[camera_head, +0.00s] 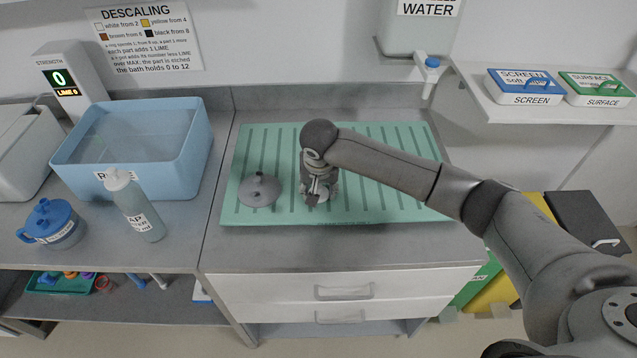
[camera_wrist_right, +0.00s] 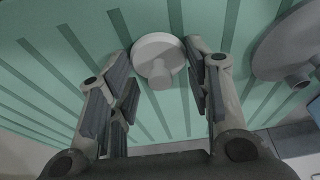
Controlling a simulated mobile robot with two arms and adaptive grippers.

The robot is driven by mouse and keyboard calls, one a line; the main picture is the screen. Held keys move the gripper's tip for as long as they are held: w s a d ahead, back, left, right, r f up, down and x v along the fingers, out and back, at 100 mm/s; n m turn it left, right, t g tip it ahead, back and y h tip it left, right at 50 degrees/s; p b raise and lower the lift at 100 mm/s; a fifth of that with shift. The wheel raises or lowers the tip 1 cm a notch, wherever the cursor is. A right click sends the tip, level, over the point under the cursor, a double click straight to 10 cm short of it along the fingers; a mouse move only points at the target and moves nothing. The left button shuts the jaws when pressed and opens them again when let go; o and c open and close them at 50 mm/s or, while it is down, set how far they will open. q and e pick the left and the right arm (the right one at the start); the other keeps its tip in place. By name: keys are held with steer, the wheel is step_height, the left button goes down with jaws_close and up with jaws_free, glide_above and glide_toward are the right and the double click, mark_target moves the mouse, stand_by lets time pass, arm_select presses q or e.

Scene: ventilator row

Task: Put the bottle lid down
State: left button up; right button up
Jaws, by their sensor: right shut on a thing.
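My right gripper (camera_head: 317,192) points down over the green ribbed mat (camera_head: 395,200), to the right of a grey domed piece with a knob. In the right wrist view, a small pale round lid with a short stub (camera_wrist_right: 158,62) sits between the two fingers of the right gripper (camera_wrist_right: 160,85), which is shut on it. I take this as the bottle lid. It is low over or on the mat; I cannot tell whether it touches. In the head view the gripper mostly hides it. My left gripper is not in view.
The grey domed piece (camera_head: 259,190) stands close left of the gripper; it also shows in the wrist view (camera_wrist_right: 290,50). The mat's right side is clear. A water tank (camera_head: 415,35) hangs behind.

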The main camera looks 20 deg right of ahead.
steer(key=shift+a+f, duration=0.1)
steer(key=shift+f, duration=0.05)
steer(key=o, duration=0.7)
steer(key=b+v, duration=0.1)
steer(key=v, duration=1.1)
steer(key=shift+b, duration=0.3)
